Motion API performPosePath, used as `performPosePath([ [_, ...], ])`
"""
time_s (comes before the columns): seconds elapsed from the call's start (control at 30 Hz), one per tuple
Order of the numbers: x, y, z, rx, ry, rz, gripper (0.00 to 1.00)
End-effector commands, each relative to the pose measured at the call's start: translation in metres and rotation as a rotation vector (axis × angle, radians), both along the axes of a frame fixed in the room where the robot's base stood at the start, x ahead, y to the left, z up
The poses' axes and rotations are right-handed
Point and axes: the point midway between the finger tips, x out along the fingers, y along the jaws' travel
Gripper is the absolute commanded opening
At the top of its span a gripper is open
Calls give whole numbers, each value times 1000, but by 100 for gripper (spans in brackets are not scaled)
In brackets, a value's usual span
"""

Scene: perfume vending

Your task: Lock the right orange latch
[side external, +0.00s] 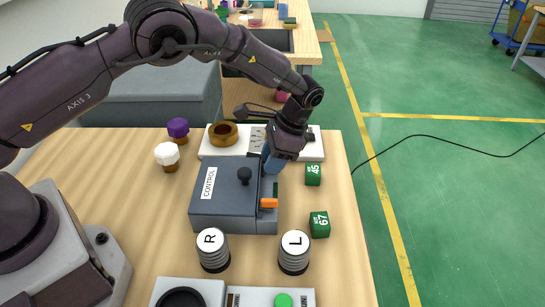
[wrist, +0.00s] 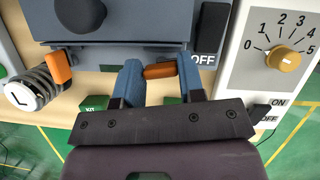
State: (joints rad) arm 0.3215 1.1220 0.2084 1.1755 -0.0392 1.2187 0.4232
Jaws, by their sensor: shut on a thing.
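The grey control box (side external: 225,208) stands on the wooden table, with a black joystick knob on its lid. My gripper (wrist: 159,68) has its two blue fingers closed around the right orange latch (wrist: 160,72) on the front of the box. This latch lies roughly level between the fingertips. The other orange latch (wrist: 59,67) is to the left in the wrist view and free; it also shows in the side view (side external: 269,203). In the side view my gripper (side external: 270,163) hides the held latch.
Green numbered cubes (side external: 313,174) (side external: 320,224) sit close by on the table's right side. Springs with caps L (side external: 294,252) and R (side external: 213,250) stand in front. A white panel with a dial (wrist: 285,60) borders the box. Two small bottles (side external: 167,154) (side external: 178,129) stand left.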

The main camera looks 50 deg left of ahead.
Motion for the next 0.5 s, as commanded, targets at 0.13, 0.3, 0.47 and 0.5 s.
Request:
performPosePath([
  [0.13,1,0,0,-1,-2,78,12],
  [0.3,1,0,1,-1,-2,79,12],
  [0.47,1,0,1,-1,-2,78,55],
  [0.5,1,0,1,0,-2,78,62],
])
